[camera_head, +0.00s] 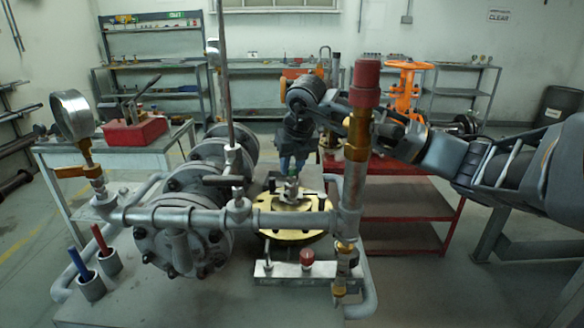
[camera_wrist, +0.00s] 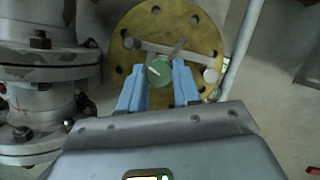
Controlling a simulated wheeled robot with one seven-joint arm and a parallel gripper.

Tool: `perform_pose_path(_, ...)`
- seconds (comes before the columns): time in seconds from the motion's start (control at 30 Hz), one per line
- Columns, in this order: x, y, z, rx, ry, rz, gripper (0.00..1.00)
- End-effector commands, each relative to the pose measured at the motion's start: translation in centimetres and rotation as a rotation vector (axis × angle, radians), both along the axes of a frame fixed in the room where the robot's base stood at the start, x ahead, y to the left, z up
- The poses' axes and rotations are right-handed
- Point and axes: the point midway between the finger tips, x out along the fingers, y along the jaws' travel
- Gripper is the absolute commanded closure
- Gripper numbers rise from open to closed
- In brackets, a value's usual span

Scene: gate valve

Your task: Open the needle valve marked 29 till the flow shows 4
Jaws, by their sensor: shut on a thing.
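A green round knob (camera_wrist: 159,71) with a white pointer line shows in the wrist view, above a brass flange (camera_wrist: 185,18) with bolt holes. My gripper (camera_wrist: 158,78) has its blue fingers on both sides of the knob and is shut on it. In the head view my gripper (camera_head: 291,165) points down over the brass flange (camera_head: 315,236) and hides most of the knob. I cannot read a 29 on any part. A round gauge (camera_head: 72,115) stands at the left of the pipework, and its reading cannot be made out.
A grey pipe (camera_head: 180,218) runs across in front of the flange. A tall relief valve with a red cap (camera_head: 366,76) stands close to my arm, in front of it. A small block with a red knob (camera_head: 307,257) sits below. A red cart (camera_head: 405,205) is behind right.

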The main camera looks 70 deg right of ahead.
Motion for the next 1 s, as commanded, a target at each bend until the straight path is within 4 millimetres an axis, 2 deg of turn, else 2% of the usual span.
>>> perform_pose_path(0.37, 0.0, 0.0, 0.0, -0.001, -0.002, 0.036, 0.98)
perform_pose_path(0.4, 0.0, 0.0, 0.0, -0.001, -0.002, 0.036, 0.65)
perform_pose_path(0.63, 0.0, 0.0, 0.0, -0.001, -0.002, 0.036, 0.44)
perform_pose_path(0.87, 0.0, 0.0, 0.1, -0.001, -0.002, 0.036, 0.44)
perform_pose_path(1.0, -0.3, 0.2, 1.0, -0.003, -0.003, 0.036, 0.44)
